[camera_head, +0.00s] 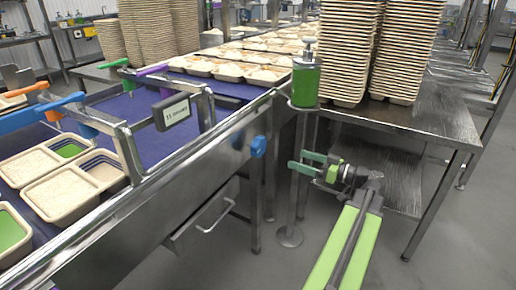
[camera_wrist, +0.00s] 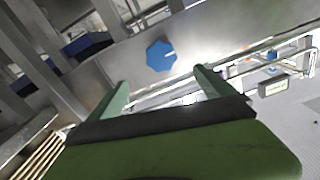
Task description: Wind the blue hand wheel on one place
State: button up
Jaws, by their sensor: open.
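The blue hand wheel (camera_head: 258,146) sits on the outer steel side of the conveyor frame, near its right end. In the wrist view the wheel (camera_wrist: 160,56) shows face-on as a lobed blue knob with a pale mark on its face. It lies beyond and between my fingertips. My gripper (camera_head: 303,163) is to the right of the wheel, with its green fingers pointing left toward it and a gap between. In the wrist view my gripper (camera_wrist: 160,82) is open and empty, with one finger on each side of the wheel.
A stand holds a green bottle (camera_head: 306,80) just behind my gripper. The conveyor (camera_head: 210,95) carries trays, with a small display (camera_head: 172,111) on a rail. Stacked trays (camera_head: 345,50) stand on a steel table (camera_head: 425,115) at right. A drawer handle (camera_head: 215,216) juts out below the wheel.

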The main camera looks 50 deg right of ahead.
aim_at(262, 148)
jog(key=x, duration=1.6)
jog(key=shift+s+a, duration=0.1)
jog(key=shift+a, duration=0.05)
jog(key=c, duration=1.4)
